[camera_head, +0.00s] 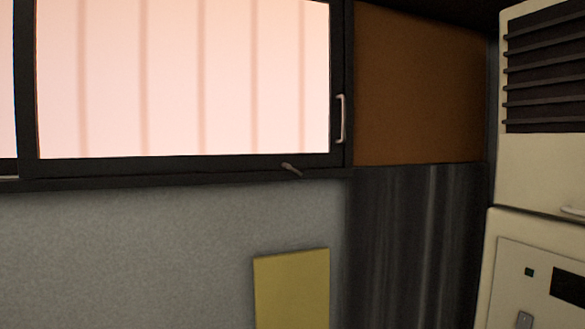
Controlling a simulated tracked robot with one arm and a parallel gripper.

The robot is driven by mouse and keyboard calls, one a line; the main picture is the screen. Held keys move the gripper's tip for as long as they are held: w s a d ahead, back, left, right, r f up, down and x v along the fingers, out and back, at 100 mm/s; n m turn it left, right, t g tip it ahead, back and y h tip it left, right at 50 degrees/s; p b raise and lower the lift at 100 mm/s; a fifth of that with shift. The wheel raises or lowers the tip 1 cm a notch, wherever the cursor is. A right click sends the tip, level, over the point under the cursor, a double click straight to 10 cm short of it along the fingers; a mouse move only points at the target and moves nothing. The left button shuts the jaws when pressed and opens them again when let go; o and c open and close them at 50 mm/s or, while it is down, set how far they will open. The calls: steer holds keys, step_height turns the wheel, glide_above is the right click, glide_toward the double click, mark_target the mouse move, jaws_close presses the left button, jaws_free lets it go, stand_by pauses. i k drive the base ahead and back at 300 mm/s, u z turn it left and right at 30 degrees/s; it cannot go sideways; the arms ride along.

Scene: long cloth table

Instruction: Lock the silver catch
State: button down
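A small grey-silver lever (291,169), which looks like the silver catch, sits on the dark bottom frame of the window (190,168) near its right corner. It slants slightly down to the right. It is too small to tell whether it is locked. A pale upright pull handle (341,118) is on the window's right frame, above and to the right of the lever. My gripper is not in view.
A grey wall with a yellow panel (291,288) is below the window. A brown panel (420,85) and a dark streaked panel (415,245) lie to the right. A cream cabinet (545,170) with a dark vent stands at the far right. No obstacle shows before the lever.

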mark_target(286, 166)
steer(key=i, duration=0.9)
steer(key=u, duration=0.05)
